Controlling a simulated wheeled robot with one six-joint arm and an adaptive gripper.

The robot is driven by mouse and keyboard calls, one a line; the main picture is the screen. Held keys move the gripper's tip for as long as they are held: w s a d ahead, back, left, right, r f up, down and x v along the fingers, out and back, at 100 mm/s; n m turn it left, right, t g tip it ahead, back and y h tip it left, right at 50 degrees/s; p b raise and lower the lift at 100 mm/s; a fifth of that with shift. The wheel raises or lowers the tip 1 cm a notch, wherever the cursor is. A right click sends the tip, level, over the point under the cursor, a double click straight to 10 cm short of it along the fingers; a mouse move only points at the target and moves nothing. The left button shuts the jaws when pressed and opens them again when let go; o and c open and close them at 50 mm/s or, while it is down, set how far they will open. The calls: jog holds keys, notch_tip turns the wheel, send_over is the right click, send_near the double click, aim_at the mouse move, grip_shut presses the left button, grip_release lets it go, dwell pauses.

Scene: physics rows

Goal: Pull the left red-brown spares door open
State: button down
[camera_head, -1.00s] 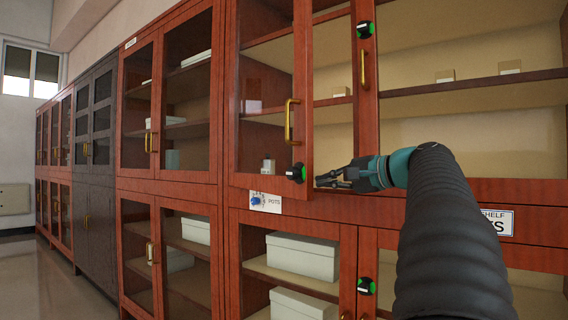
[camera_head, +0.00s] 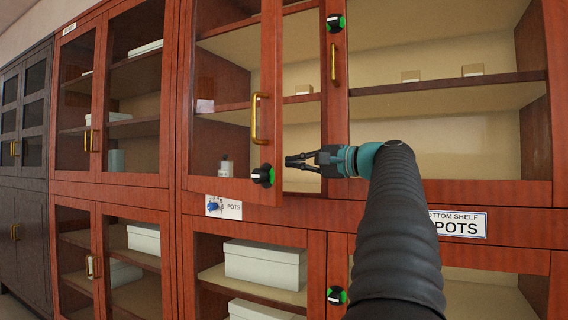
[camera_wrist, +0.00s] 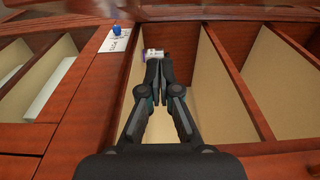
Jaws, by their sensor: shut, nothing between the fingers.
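A red-brown glass door (camera_head: 271,60) on the upper cabinet stands ajar, its free edge out in front of the shelves. It has a vertical brass handle (camera_head: 255,118) and a black-and-green round latch (camera_head: 263,175) near its bottom corner. No "spares" label is readable. My gripper (camera_head: 288,161) is just right of the door's free edge, beside the latch and below the handle. Its fingers are closed and empty; whether they touch the door is unclear. In the wrist view the closed fingertips (camera_wrist: 155,62) point at a small white-and-purple thing (camera_wrist: 152,53), too small to identify.
The right upper door's frame (camera_head: 334,90), with its own brass handle and latch, stands close behind my gripper. Lower cabinets hold white boxes (camera_head: 266,263).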

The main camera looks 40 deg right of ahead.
jog(key=x, duration=0.8)
jog(key=shift+w+a, duration=0.2)
jog(key=shift+w, duration=0.1)
